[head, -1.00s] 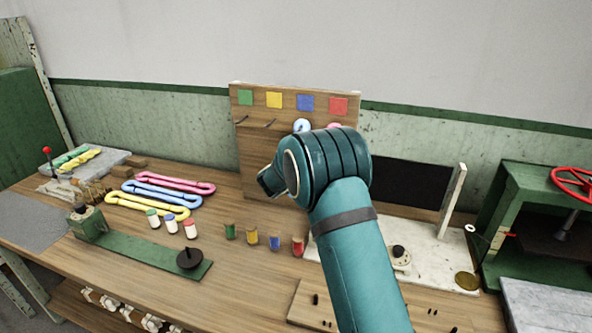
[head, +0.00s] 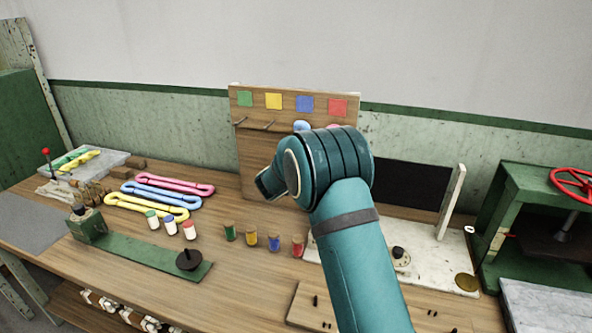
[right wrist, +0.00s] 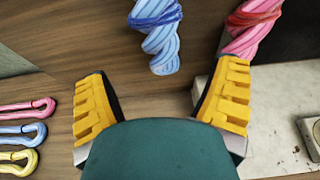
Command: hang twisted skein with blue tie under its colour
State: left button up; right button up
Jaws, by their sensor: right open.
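The light-blue twisted skein with a darker blue tie (right wrist: 158,30) hangs down in the right wrist view, its top cut off by the frame edge. My right gripper (right wrist: 162,100) is open and empty. Its yellow fingers are spread apart, below the skein's lower end and not touching it. A pink skein with a red tie (right wrist: 252,25) hangs beside it, beyond the right finger. My left gripper is not in view.
Pegs under the green (head: 244,98) and yellow (head: 273,101) squares are bare. The red square (head: 337,106) is at the right.

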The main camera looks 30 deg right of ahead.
jog(key=v, duration=1.1)
jog(key=shift+s+a+r, duration=0.1)
jog(key=shift+a, duration=0.1)
